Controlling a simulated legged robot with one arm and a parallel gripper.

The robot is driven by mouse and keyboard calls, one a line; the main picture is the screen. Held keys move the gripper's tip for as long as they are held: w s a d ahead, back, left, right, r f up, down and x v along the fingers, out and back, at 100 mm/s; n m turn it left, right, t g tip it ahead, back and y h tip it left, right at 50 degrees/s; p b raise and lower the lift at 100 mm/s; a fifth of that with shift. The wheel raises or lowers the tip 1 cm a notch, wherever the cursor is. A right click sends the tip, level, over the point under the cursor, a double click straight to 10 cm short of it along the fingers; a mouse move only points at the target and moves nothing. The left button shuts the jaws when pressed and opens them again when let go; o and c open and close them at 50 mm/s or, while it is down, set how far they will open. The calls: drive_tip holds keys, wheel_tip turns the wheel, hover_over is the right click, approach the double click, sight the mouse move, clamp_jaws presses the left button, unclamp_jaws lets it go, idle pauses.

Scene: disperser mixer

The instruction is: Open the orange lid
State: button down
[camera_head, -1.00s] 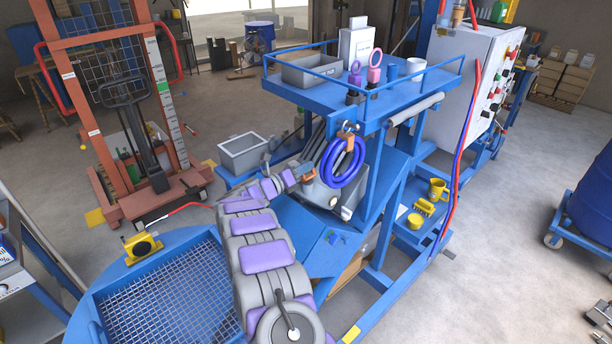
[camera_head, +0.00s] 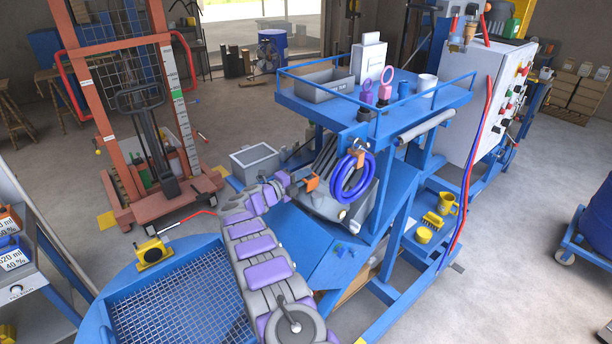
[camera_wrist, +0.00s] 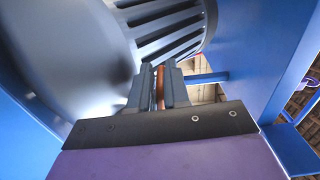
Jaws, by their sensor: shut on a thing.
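The orange lid (camera_head: 312,183) is a small flat plate on the left side of the grey ribbed motor (camera_head: 328,190), under the blue upper shelf. In the head view its face stands close to upright. My gripper (camera_head: 298,187) reaches it from the left. In the wrist view my gripper (camera_wrist: 160,72) has its two grey fingers shut on the thin edge of the orange lid (camera_wrist: 160,88). The ribbed motor (camera_wrist: 165,25) fills the top of that view. The lid's hinge and what lies behind the lid are hidden.
A coiled blue hose (camera_head: 347,180) hangs just right of the lid. The blue shelf (camera_head: 400,118) is above, with a grey bin and rings. A blue sloping panel (camera_head: 325,245) lies below. A grey box (camera_head: 255,162) stands behind my arm.

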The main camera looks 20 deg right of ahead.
drive_tip(key=shift+w+a+n, duration=0.25)
drive_tip(key=shift+w+n, duration=0.05)
drive_tip(key=shift+n, duration=0.5)
drive_tip(key=c, duration=1.2)
unclamp_jaws()
drive_tip(key=shift+w+a+f, duration=0.1)
drive_tip(key=shift+a, duration=0.05)
drive_tip(key=shift+f, duration=0.15)
drive_tip(key=shift+f, duration=0.1)
